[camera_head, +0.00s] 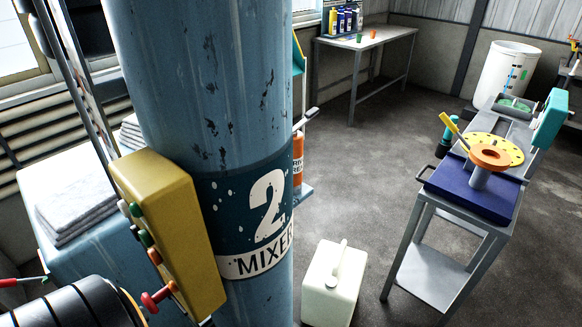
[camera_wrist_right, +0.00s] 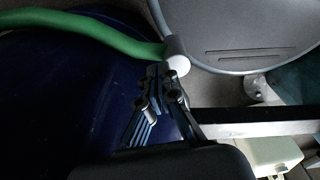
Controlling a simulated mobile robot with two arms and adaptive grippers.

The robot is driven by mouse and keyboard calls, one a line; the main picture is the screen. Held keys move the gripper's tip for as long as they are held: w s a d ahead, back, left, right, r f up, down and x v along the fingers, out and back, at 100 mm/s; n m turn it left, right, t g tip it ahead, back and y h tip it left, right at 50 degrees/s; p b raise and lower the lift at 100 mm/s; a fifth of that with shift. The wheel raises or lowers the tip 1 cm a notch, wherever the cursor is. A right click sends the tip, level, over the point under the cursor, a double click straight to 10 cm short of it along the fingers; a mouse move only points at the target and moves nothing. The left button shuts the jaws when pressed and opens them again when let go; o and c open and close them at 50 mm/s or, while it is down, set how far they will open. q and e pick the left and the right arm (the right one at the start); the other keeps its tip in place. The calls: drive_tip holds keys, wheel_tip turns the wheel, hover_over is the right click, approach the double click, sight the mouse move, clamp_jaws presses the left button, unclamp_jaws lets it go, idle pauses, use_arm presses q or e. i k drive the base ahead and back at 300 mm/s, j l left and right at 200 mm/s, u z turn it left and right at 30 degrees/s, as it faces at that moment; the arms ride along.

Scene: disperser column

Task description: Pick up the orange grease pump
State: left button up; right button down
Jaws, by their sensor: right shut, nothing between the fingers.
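The orange grease pump (camera_head: 298,160) stands just past the right edge of the blue column in the head view. It has a white label and a grey lever with a dark tip on top. The column hides its left side. My right gripper (camera_wrist_right: 162,98) shows in the right wrist view, shut and empty. It is over a dark blue rounded surface, just below the grey end of a green hose. The pump cannot be made out in that view. Neither gripper shows in the head view.
The blue column (camera_head: 215,120) with a yellow control box (camera_head: 165,225) blocks much of the head view. A white canister (camera_head: 331,285) stands on the floor to its right. A metal workbench (camera_head: 430,270) is at right. Open floor lies between. The green hose (camera_wrist_right: 100,35) is near my right gripper.

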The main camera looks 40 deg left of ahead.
sight(297, 136)
drive_tip(key=k+u, duration=0.15)
drive_tip(key=u, duration=0.25)
drive_tip(key=k+j+u, duration=0.15)
drive_tip(key=u, duration=0.3)
